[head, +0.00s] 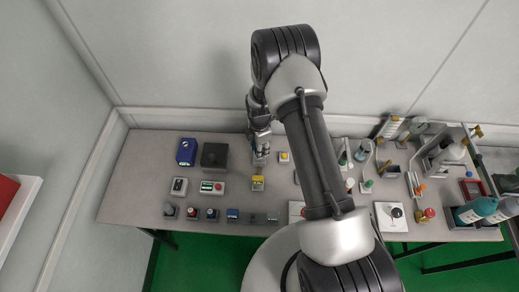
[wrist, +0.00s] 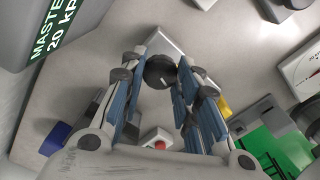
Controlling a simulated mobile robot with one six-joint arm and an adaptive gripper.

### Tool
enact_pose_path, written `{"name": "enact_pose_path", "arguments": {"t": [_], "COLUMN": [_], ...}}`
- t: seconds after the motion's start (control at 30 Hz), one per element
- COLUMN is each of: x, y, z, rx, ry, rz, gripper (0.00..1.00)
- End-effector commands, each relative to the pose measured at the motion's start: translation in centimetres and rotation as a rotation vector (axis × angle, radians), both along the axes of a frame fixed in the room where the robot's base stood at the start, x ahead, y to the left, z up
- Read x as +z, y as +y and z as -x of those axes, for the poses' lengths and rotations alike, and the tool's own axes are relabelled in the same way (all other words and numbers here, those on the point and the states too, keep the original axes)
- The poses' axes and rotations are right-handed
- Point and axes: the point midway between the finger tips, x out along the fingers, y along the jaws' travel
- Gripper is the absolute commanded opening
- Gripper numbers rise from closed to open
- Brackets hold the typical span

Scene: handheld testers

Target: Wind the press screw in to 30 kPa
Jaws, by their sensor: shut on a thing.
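My gripper (wrist: 161,74) is shut on a dark round knob (wrist: 159,70), which appears to be the press screw's knob. The knob sits between the fingertips, above a pale grey block-like base (wrist: 154,45). A dark display (wrist: 53,30) at the upper left of the wrist view reads "MASTER 20 kPa" in pale letters on green. In the head view my gripper (head: 261,147) is over the back middle of the table and covers most of the knob.
Bottles and lab stands crowd the right end. My arm hides part of the middle.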

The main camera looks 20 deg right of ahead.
Motion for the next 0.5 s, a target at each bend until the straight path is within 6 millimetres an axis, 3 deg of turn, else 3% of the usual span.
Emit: {"name": "enact_pose_path", "arguments": {"t": [0.5], "x": [-0.11], "y": [-0.03], "z": [-0.05], "rx": [-0.490], "ry": [-0.001], "rz": [0.000], "gripper": [0.05]}}
